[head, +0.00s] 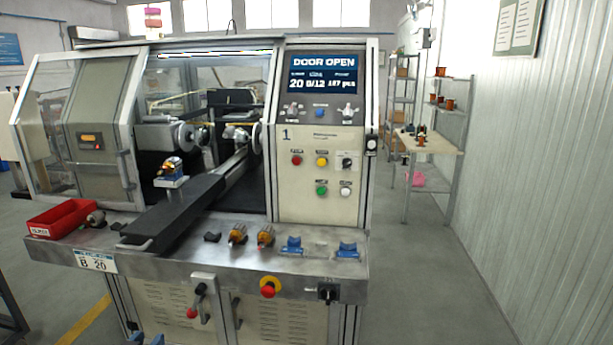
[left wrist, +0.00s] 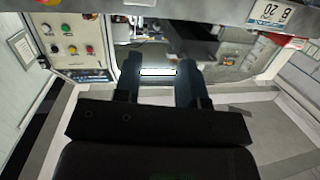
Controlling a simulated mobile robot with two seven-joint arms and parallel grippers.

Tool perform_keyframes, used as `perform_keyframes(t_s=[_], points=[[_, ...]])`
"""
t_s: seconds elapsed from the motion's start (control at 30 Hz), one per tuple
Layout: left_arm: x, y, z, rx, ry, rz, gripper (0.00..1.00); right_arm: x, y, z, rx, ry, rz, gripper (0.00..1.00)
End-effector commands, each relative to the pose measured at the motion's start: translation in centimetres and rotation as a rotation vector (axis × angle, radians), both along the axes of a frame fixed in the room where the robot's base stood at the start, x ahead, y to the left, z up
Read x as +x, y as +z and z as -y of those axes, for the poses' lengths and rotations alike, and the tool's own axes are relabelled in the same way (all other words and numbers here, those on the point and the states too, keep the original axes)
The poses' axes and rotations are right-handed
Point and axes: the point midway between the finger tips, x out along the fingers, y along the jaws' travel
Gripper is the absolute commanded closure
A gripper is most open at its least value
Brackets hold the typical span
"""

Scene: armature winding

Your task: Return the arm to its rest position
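My left gripper (head: 147,339) shows only as two small blue fingertips at the bottom edge of the head view, low in front of the machine's (head: 325,180) lower panel. In the left wrist view the left gripper (left wrist: 159,78) has its two dark fingers apart, with nothing held between them. My right gripper is in neither view.
The machine's steel ledge (head: 335,268) carries a red bin (head: 62,219), two orange-and-metal armatures (head: 238,234) (head: 265,235) and blue cradles (head: 347,250). A dark rail (head: 175,212) runs into the open bay. Shelving (head: 455,110) stands at right; the floor (head: 430,275) there is clear.

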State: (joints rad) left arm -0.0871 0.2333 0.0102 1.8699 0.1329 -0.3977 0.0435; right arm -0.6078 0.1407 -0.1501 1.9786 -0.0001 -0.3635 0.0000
Motion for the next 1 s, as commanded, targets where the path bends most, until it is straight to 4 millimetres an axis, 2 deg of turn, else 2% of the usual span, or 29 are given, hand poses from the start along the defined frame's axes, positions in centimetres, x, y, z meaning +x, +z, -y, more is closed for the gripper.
perform_keyframes(t_s=[0.03, 0.3, 0.4, 0.5, 0.6, 0.7, 1.0], points=[[-2.3, -1.8, 0.9, 0.034, -0.009, -0.027, 0.63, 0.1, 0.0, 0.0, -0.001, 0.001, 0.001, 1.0], [-13.4, -9.4, 4.7, 0.079, -0.034, -0.19, 0.63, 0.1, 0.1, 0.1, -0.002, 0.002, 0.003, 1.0], [-17.1, -11.8, 5.4, 0.054, -0.031, -0.26, 0.63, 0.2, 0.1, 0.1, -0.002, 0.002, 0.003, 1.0], [-20.1, -13.7, 5.6, 0.038, -0.02, -0.318, 0.63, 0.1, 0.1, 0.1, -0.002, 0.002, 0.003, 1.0], [-21.8, -14.7, 5.4, 0.031, -0.008, -0.352, 0.63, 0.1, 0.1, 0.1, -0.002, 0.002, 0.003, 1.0], [-22.6, -15.1, 5.2, 0.03, -0.003, -0.368, 0.63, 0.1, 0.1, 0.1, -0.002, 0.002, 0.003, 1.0], [-22.6, -15.1, 5.2, 0.03, -0.003, -0.368, 0.63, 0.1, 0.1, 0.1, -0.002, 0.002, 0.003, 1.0]])
